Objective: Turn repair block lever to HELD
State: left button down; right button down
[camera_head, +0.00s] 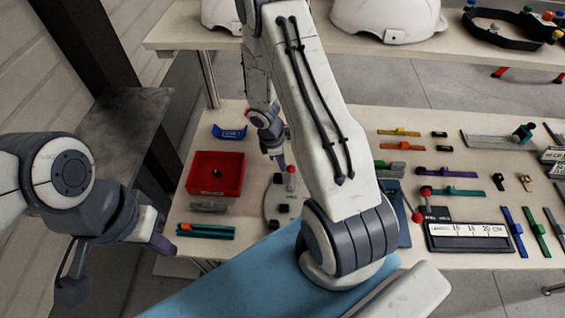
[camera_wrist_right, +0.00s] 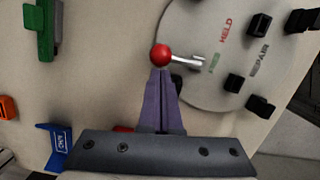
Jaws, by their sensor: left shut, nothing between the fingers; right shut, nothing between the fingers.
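The repair block (camera_wrist_right: 190,25) is a grey rounded plate with "REPAIR", a red "HELD" and a smaller green word, in the right wrist view. Its lever has a metal shaft (camera_wrist_right: 190,63) and a red ball (camera_wrist_right: 161,55), which lies at the plate's edge. The block (camera_head: 271,203) and red ball (camera_head: 291,169) also show in the head view, partly behind my right arm. My right gripper (camera_wrist_right: 161,74) is shut, its purple fingertips right at the ball; I cannot tell whether they touch. My left gripper (camera_head: 163,246) is shut and empty at the table's left front edge.
A red bin (camera_head: 240,176), a blue holder (camera_head: 229,132) and a green rail (camera_head: 206,232) stand left of the block. Black posts (camera_wrist_right: 236,83) rise from the block's plate. Several coloured rails and a lettered board (camera_head: 468,243) lie to the right. White helmet shells (camera_head: 385,18) sit on the back table.

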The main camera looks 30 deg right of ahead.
jog(key=shift+d+m, duration=0.4)
jog(key=shift+m, duration=0.3)
jog(key=shift+s+d+m+p, duration=0.15)
jog(key=shift+d+m+p, duration=0.25)
jog(key=shift+m, duration=0.3)
jog(key=m, duration=0.1)
jog(key=s+d+m+g+y, duration=0.1)
jog(key=m, duration=0.1)
jog(key=shift+d+m, duration=0.3)
jog(key=m, duration=0.1)
jog(key=s+d+m, duration=0.1)
jog(key=m, duration=0.1)
jog(key=shift+s+y, duration=0.25)
jog(key=shift+y, duration=0.05)
jog(key=shift+s+d+m, duration=0.2)
jog(key=shift+s+m, duration=0.15)
jog(key=shift+m, duration=0.5)
jog(key=shift+s+d+m, duration=0.15)
jog(key=shift+s+m, duration=0.2)
jog(key=shift+m, duration=0.5)
jog(key=shift+y, duration=0.3)
notch_tip(320, 180, up, 10)
jog(key=w+b, duration=0.2)
jog(key=shift+r, duration=0.15)
